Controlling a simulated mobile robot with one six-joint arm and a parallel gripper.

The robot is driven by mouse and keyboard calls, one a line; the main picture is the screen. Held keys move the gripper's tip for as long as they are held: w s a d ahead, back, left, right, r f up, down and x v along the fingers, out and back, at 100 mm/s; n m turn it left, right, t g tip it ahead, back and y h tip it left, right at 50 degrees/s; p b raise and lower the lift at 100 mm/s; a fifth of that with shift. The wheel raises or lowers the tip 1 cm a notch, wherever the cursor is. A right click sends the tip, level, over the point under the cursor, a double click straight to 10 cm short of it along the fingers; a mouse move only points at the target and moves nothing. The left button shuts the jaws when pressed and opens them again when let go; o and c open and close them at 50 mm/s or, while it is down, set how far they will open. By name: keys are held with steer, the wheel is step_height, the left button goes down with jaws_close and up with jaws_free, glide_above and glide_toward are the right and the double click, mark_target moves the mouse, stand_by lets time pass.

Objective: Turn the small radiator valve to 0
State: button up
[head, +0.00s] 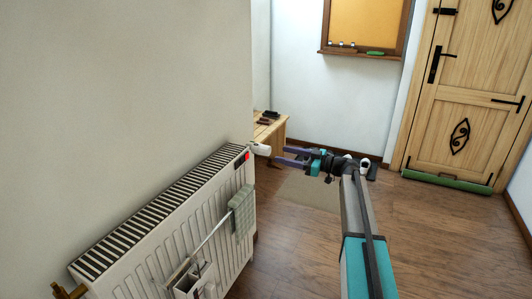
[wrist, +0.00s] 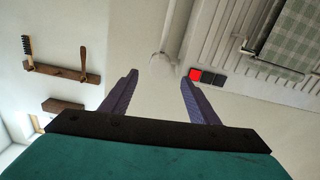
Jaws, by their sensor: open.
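The small white radiator valve (head: 261,149) sticks out at the far end of the white radiator (head: 180,225), near its top corner. My gripper (head: 281,155) points left toward the valve, just to its right in the head view. Its two purple fingers are apart and hold nothing. In the wrist view the valve (wrist: 164,62) is a pale rounded shape just beyond the gap between the fingertips (wrist: 159,79). It appears apart from both fingers. Its markings cannot be read.
A red tag (wrist: 195,75) with dark squares sits on the radiator close to the right finger. A checked cloth (head: 242,210) hangs on the radiator's front rail. A wooden bench (head: 270,132) stands behind the valve. A wooden door (head: 465,90) is at the right. The floor between is mostly open.

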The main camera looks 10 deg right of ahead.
mark_target(270, 152)
steer(key=b+x, duration=0.1)
steer(key=x, duration=0.8)
steer(key=shift+c, duration=0.2)
steer(key=c, duration=1)
